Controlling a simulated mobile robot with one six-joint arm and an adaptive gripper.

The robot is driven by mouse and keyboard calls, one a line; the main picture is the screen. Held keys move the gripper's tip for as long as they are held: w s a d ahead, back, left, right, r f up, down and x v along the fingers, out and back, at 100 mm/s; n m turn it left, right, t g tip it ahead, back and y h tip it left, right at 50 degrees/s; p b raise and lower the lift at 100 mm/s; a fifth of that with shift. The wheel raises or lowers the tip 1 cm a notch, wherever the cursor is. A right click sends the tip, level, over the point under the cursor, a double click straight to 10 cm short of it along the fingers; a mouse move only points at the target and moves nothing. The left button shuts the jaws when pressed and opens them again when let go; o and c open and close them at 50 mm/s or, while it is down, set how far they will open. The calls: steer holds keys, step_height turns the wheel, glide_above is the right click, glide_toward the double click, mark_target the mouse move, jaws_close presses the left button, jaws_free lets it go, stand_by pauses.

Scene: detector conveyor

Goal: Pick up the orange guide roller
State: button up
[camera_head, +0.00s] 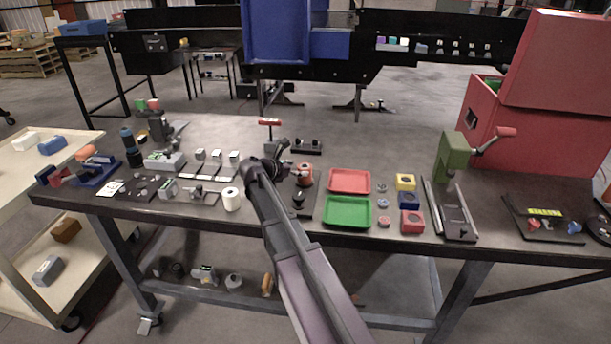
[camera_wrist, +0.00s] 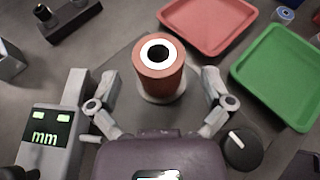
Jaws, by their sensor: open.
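The orange guide roller (camera_wrist: 160,82) stands upright in the wrist view, an orange-red cylinder with a white ring and dark hole on top. It rests on a pale round base on a grey plate. In the head view the roller (camera_head: 306,176) shows just right of my gripper (camera_head: 288,170), partly hidden. In the wrist view my gripper (camera_wrist: 160,78) is open, with one finger on each side of the roller. Gaps show between both fingers and the roller, and nothing is held.
A red tray (camera_wrist: 240,42) and a green tray (camera_wrist: 272,65) lie right of the roller. A grey gauge reading "mm" (camera_wrist: 45,140) stands close on the left. A black knob (camera_wrist: 240,150) is near the right finger. The bench (camera_head: 270,222) holds several other small parts.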

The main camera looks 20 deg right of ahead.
mark_target(301, 168)
steer(key=shift+b+x, duration=0.45)
steer(key=shift+x, duration=1.15)
steer(key=c, duration=1.2)
steer(key=shift+r, duration=0.2)
step_height(301, 168, up, 3)
steer(key=p, duration=0.3)
steer(key=s+a, duration=0.2)
steer(key=s, duration=0.3)
steer(key=s+a+r+p, duration=0.1)
steer(key=s+a, duration=0.1)
steer(key=s, duration=0.2)
steer(key=s+a+p, duration=0.1)
steer(key=s+a, duration=0.1)
steer(key=s, duration=0.3)
steer(key=shift+s+a+r, duration=0.2)
steer(key=shift+s+r, duration=0.15)
